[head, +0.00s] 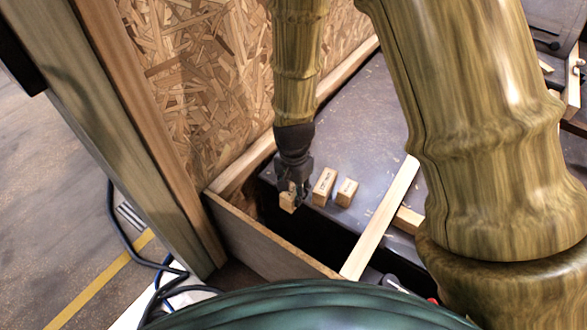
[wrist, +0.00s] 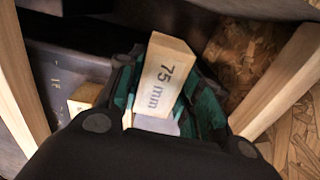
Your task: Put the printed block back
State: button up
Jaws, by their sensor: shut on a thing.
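The printed block (wrist: 163,82) is pale wood with "75 mm" in dark print on the face seen in the wrist view. My gripper (wrist: 155,108) is shut on it, with green finger pads on both sides. In the head view, my gripper (head: 292,183) points down and holds the block (head: 287,202) at the near edge of the grey surface, beside the dark gap. I cannot tell whether the block touches the surface. Its lower end is partly hidden in the wrist view.
Two other wooden blocks, a taller one (head: 324,186) and a smaller one (head: 346,192), stand right of my gripper on the grey surface (head: 365,130). A chipboard wall (head: 200,80) rises at left. A wooden board (head: 265,240) and a strip (head: 382,218) border the dark gap.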

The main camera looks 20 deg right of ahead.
jog(key=w+d+b, duration=0.1)
jog(key=w, duration=0.3)
jog(key=w+d+f+b, duration=0.1)
jog(key=w+d+b, duration=0.1)
jog(key=w, duration=0.3)
jog(key=w+d+b, duration=0.1)
jog(key=w, duration=0.3)
jog(key=shift+w+d+f, duration=0.15)
jog(key=shift+w+f, duration=0.05)
jog(key=shift+w, duration=0.1)
jog(key=shift+f+b, duration=1.35)
jog(key=shift+f, duration=0.4)
jog(key=o, duration=1)
jog(key=shift+f, duration=0.1)
jog(key=shift+o, duration=0.7)
notch_tip(320, 180, up, 12)
jog(key=p, duration=0.5)
jog(key=shift+p, duration=0.4)
